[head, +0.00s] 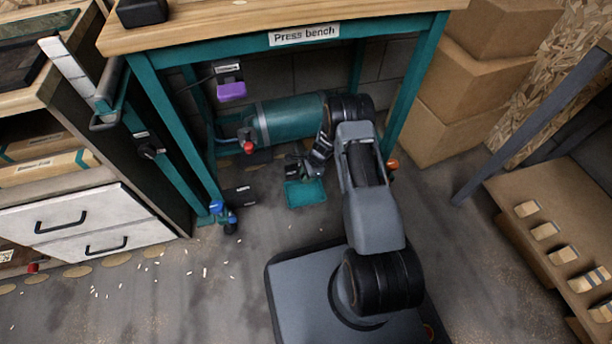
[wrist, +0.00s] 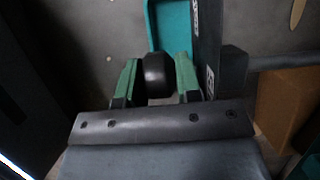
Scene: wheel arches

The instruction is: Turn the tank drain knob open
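The teal tank (head: 288,120) lies on its side under the press bench. My gripper (head: 312,158) is low in front of the tank, pointing down toward the floor. In the wrist view a dark round knob (wrist: 157,75) sits between the green-tipped fingers of my gripper (wrist: 156,82). One finger is on each side of it, very close. The picture is too dark to tell whether both fingers touch the knob. In the head view my arm and gripper hide this knob.
A teal tray (head: 305,193) lies on the floor below the gripper. The press bench (head: 275,40) stands overhead, with teal legs on both sides. A red knob (head: 248,147) is at the tank's left end. A blue-capped fitting (head: 217,208) stands by the left leg. Cardboard boxes (head: 455,110) are right.

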